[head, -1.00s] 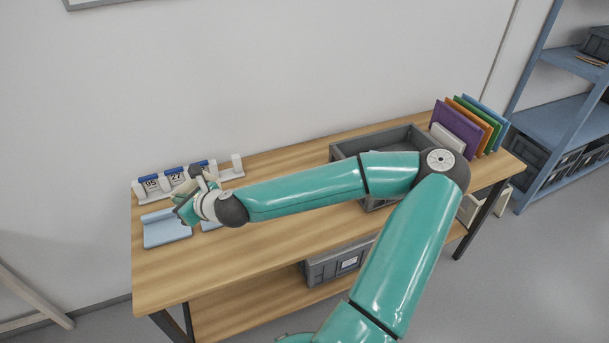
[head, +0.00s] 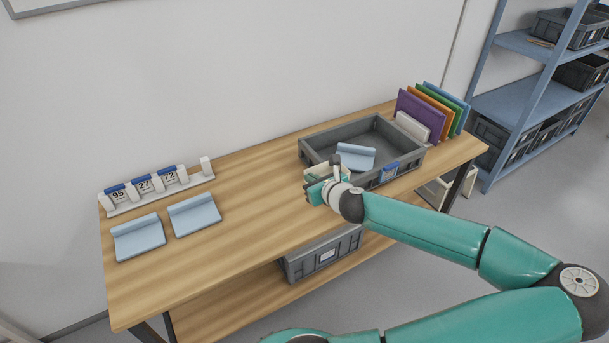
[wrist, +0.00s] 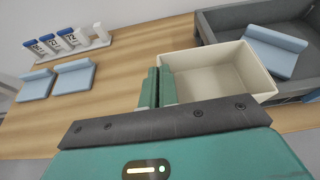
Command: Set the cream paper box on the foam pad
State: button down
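The cream paper box (wrist: 226,78) is open-topped and shows right in front of my gripper in the wrist view. My gripper (wrist: 157,88) is shut on its left wall, one finger inside and one outside. In the head view the box (head: 322,170) is mostly hidden behind my gripper (head: 318,188), at the front left of the grey crate. One light-blue pad (head: 356,156), which looks like foam, lies inside the crate. Two similar pads (head: 138,238) (head: 194,215) lie bare on the left of the table.
The grey crate (head: 320,147) has raised walls and stands right of the box. Upright coloured panels (head: 421,113) and a white block stand at the table's right end. A rack with numbered tags (head: 157,190) stands at the back left. The middle tabletop (head: 245,190) is clear.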

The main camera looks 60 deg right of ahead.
jog(key=w+f, duration=0.2)
jog(key=w, duration=0.2)
jog(key=w+d+f, duration=0.1)
jog(key=w+f, duration=0.2)
jog(key=w, duration=0.1)
jog(key=w+d+f, duration=0.1)
jog(key=w+f, duration=0.2)
jog(key=w, duration=0.1)
jog(key=shift+w+f, duration=0.55)
jog(key=shift+f, duration=0.1)
jog(key=shift+w+f, duration=0.15)
jog(key=shift+f, duration=0.75)
jog(key=shift+w+f, duration=0.1)
jog(key=shift+f, duration=0.8)
jog(key=shift+f, duration=0.1)
jog(key=c, duration=1.7)
grip_release()
